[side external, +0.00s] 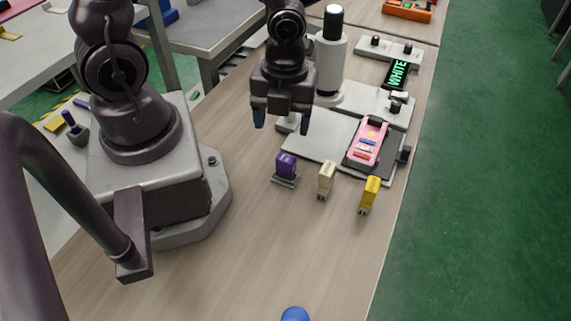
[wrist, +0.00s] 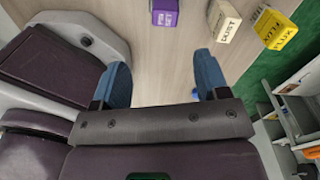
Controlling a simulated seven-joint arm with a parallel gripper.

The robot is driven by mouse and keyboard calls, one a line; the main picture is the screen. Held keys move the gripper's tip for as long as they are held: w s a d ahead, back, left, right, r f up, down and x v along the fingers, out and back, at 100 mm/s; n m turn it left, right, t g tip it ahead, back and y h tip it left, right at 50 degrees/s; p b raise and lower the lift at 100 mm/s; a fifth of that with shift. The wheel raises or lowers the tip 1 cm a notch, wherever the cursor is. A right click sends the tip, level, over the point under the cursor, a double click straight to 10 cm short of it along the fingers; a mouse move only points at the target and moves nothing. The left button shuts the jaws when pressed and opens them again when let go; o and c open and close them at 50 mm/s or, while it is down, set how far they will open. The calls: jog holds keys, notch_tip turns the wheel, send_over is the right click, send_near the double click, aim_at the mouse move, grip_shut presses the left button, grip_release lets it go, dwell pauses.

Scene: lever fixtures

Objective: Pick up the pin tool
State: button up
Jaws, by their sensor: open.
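The purple tool (side external: 286,166), whose label seems to begin with PIN, stands upright in a small grey base on the table. It also shows at the top edge of the wrist view (wrist: 164,12), partly cut off. A cream tool (side external: 326,179) marked DUST (wrist: 228,24) and a yellow tool (side external: 369,194) marked FLUX (wrist: 276,29) stand to its right. My gripper (side external: 281,122) hangs above the table, behind the purple tool in the side view and apart from it. In the wrist view its blue fingers (wrist: 160,68) are spread with nothing between them.
A pink device (side external: 368,143) lies on a grey plate (side external: 309,153) right of my gripper. A white cylinder (side external: 331,60) and a box with a green WHITE display (side external: 398,73) stand behind. A blue round object (side external: 295,314) sits at the front edge. The front table is mostly clear.

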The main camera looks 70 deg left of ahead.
aim_at(286, 158)
jog(key=m, duration=0.3)
jog(key=shift+w+d+f, duration=0.1)
jog(key=shift+w+f, duration=0.2)
notch_tip(286, 158, down, 6)
jog(key=shift+f, duration=0.1)
jog(key=shift+a+f, duration=0.2)
jog(key=shift+f, duration=2.85)
jog(key=shift+c, duration=0.2)
jog(key=c, duration=1)
